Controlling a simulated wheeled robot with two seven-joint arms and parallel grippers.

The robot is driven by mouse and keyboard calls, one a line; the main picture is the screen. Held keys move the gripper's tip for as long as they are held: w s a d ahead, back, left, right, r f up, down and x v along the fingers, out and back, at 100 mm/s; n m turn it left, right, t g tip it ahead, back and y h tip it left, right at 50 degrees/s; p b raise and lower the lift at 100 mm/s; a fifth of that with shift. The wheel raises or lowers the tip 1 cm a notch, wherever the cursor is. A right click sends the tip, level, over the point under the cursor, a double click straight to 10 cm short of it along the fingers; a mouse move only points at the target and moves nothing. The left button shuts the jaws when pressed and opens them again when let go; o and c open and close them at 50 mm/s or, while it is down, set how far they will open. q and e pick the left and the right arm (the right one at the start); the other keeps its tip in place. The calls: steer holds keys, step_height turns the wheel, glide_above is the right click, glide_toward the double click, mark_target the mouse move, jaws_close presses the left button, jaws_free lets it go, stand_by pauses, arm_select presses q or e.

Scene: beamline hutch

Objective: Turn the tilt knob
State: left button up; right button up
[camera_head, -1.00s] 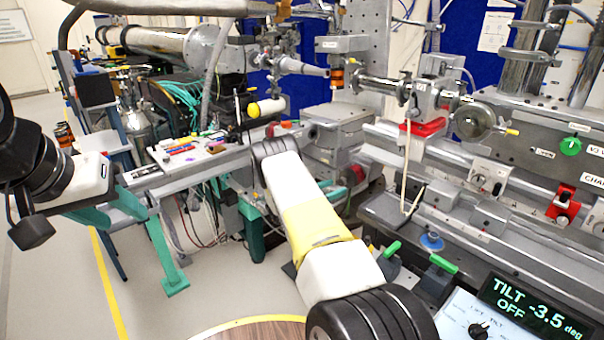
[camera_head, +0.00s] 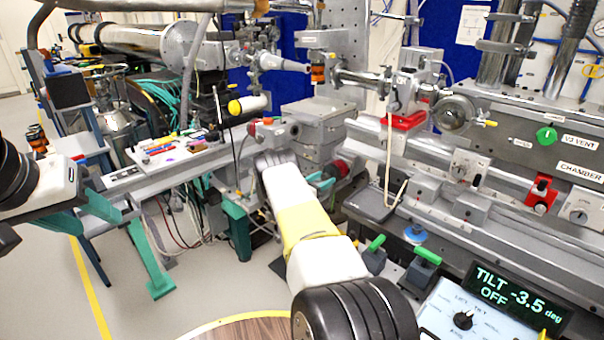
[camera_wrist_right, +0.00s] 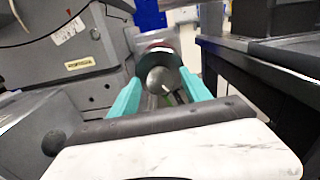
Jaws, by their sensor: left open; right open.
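A black knob (camera_head: 463,320) sits on a pale control box at the lower right, with small lettering around it. The display (camera_head: 515,300) behind it reads TILT -3.5 deg, OFF. My right gripper (camera_head: 322,180) is open; its teal fingers point at a round red-rimmed knob (camera_head: 340,168) on the bench side. In the right wrist view, the open fingers (camera_wrist_right: 163,90) stand either side of a round grey end (camera_wrist_right: 160,78); contact cannot be told. My left gripper (camera_head: 82,212) is at the left edge, open and empty, far from both knobs.
Two green-handled clamps (camera_head: 425,256) stand between my right arm and the control box. A rail with chamber hardware (camera_head: 470,210) runs along the right. A tool tray (camera_head: 170,155) lies at the left. Open floor shows at the lower left.

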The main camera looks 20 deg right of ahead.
steer(key=shift+c, duration=0.3)
jaws_close()
steer(key=shift+m, duration=0.4)
steer(key=m, duration=0.2)
steer(key=shift+m, duration=0.4)
steer(key=m, duration=1)
steer(key=shift+m, duration=2.1)
